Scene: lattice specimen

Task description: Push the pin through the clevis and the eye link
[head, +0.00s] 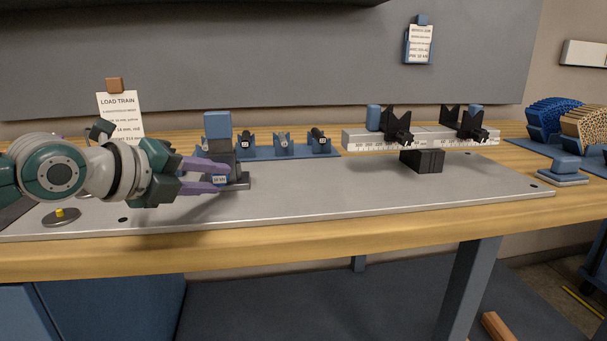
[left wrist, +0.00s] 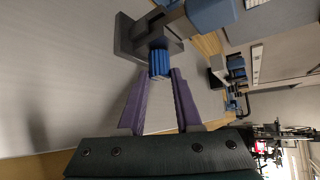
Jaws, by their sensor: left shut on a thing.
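A dark grey fixture (head: 236,170) with a blue block (head: 217,126) on top stands on the metal plate. It also shows in the left wrist view (left wrist: 131,38). My left gripper (head: 222,178) reaches it from the left. Its purple fingers are shut on a blue ribbed piece (left wrist: 160,64), which looks like the head of the pin, right against the fixture. A small white label (head: 219,180) shows between the fingertips. The pin's shaft, the clevis holes and the eye link cannot be made out. My right gripper is in neither view.
A blue rack (head: 262,152) with small parts stands behind the fixture. A white ruled beam (head: 365,142) with black V-shaped holders sits on a dark block (head: 422,160) to the right. A disc with a yellow knob (head: 60,215) lies front left. The plate's front middle is clear.

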